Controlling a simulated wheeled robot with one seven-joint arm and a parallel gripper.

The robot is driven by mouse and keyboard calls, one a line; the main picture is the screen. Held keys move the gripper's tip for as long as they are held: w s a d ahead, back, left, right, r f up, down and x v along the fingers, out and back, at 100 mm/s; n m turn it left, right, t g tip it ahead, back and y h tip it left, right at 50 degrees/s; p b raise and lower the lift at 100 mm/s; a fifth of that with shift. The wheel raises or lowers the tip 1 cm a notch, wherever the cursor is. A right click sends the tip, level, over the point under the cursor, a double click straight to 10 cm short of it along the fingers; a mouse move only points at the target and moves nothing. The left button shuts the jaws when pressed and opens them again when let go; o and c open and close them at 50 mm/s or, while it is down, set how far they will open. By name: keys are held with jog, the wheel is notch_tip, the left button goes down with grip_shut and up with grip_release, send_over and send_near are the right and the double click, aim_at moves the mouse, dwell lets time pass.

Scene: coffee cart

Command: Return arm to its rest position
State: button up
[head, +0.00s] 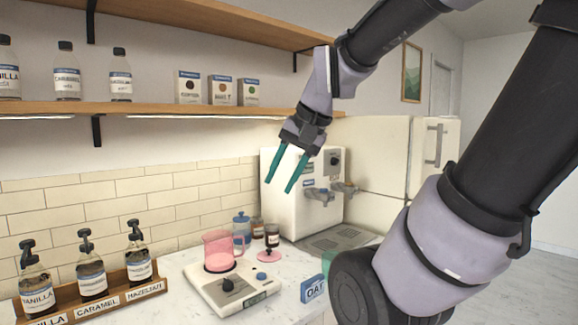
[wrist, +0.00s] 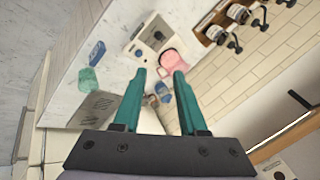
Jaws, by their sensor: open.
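My gripper (head: 282,170) is in the air above the counter, in front of the white coffee machine (head: 275,193). Its two teal fingers are apart, with nothing between them. In the wrist view my gripper (wrist: 160,74) also shows its fingers spread and empty. My arm reaches in from the right of the head view and hides part of the counter and fridge.
A pink pitcher (head: 219,252) stands on a scale (head: 232,286). Syrup bottles (head: 92,278) stand in a wooden rack at the left. A blue OAT carton (head: 314,289) is at the counter's front. A wooden shelf (head: 190,109) runs along the wall behind.

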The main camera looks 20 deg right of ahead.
jog(key=shift+s+d+r+n+t+h, duration=0.3)
jog(key=shift+r+n+t, duration=0.15)
jog(key=shift+r+n, duration=0.15)
jog(key=shift+s+d+r+n+t+h, duration=0.2)
jog(key=shift+d+r+n+t, duration=0.1)
jog(key=shift+r+n+t, duration=0.25)
